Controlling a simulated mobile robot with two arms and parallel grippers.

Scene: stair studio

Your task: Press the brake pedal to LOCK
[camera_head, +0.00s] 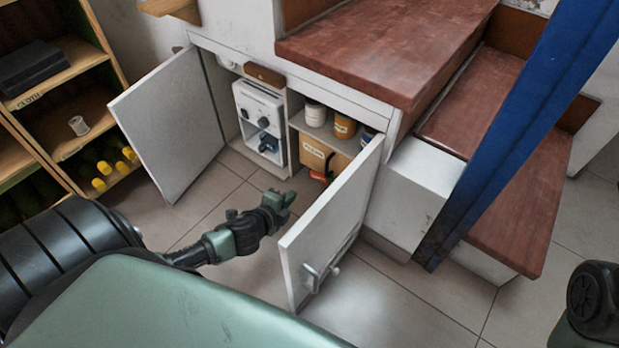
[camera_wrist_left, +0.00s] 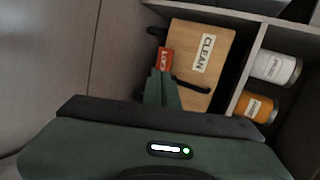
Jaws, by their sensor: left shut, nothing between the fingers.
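An orange-red part labelled LOCK (camera_wrist_left: 165,60) shows beside a wooden box marked CLEAN (camera_wrist_left: 198,62) in the left wrist view. A dark bar (camera_wrist_left: 192,85) lies across the box's edge near it; I cannot tell which of these is the pedal. In the head view the orange-red part (camera_head: 319,176) sits low in the open cupboard, below the box (camera_head: 315,157). My left gripper (camera_head: 284,198) is shut and empty, in front of the cupboard between its doors. In the wrist view its fingertips (camera_wrist_left: 162,82) overlap the area just below the LOCK label; contact is unclear.
The left door (camera_head: 170,125) and right door (camera_head: 330,225) of the cupboard stand open. A white appliance (camera_head: 258,112) and jars (camera_head: 344,126) are inside. Stairs (camera_head: 500,150) and a blue post (camera_head: 530,130) stand to the right. Shelves (camera_head: 60,70) are at left.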

